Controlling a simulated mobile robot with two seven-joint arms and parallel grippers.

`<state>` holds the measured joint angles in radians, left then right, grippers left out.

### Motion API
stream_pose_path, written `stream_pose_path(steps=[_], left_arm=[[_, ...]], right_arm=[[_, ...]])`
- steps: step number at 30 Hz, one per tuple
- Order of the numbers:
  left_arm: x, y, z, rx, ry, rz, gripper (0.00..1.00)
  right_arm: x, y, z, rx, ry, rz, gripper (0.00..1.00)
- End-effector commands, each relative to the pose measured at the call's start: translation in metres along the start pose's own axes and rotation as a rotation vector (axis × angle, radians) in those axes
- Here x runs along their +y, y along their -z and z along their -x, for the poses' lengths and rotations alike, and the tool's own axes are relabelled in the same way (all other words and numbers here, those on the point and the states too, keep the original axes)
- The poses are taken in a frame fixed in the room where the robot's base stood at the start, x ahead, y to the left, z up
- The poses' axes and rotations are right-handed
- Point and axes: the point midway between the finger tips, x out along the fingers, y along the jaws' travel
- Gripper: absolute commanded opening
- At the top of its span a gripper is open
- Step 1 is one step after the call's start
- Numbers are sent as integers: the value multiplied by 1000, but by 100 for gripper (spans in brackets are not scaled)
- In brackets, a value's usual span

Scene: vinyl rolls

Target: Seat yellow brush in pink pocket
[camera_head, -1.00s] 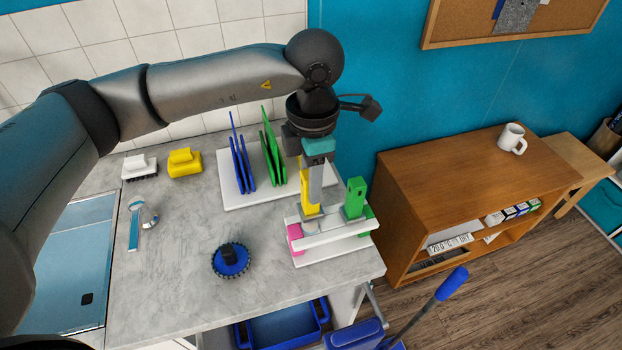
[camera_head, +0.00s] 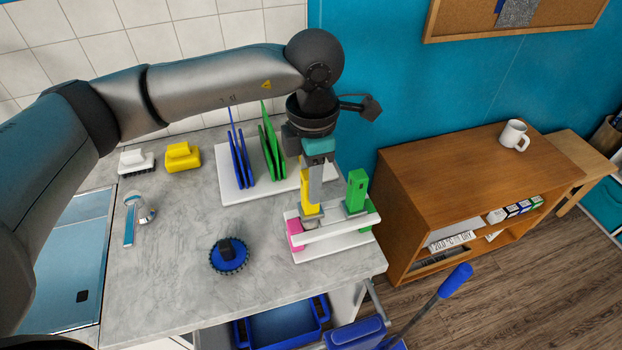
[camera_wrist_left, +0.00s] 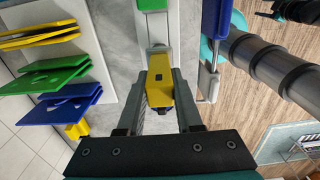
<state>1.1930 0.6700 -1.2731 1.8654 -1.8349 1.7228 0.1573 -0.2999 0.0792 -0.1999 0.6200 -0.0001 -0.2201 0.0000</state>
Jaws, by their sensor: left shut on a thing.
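My left gripper (camera_head: 316,188) points down and is shut on the yellow brush (camera_head: 306,192), which it holds upright at the left end of a white rack (camera_head: 335,237). The pink pocket (camera_head: 295,231) shows at that end, just below and left of the brush. The brush's lower end is partly behind the rack's front bar, so I cannot tell how deep it sits. In the left wrist view the yellow brush (camera_wrist_left: 157,84) is between both fingers. My right gripper is not in view.
A green brush (camera_head: 356,190) stands upright at the rack's right end. Blue boards (camera_head: 241,162) and green boards (camera_head: 272,157) stand in a white holder behind. A blue round brush (camera_head: 229,258) lies on the counter, left of the rack. The counter's front edge is close.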

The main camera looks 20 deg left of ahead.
Motion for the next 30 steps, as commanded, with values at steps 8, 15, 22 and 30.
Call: stream_pose_path(steps=[8,15,22,30], left_arm=[[0,0,-2,0,0,0,0],[0,0,-12,0,0,0,0],[0,0,-23,0,0,0,0],[0,-1,-31,0,0,0,0]], right_arm=[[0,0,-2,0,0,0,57],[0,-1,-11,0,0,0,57],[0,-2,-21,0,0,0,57],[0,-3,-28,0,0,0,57]])
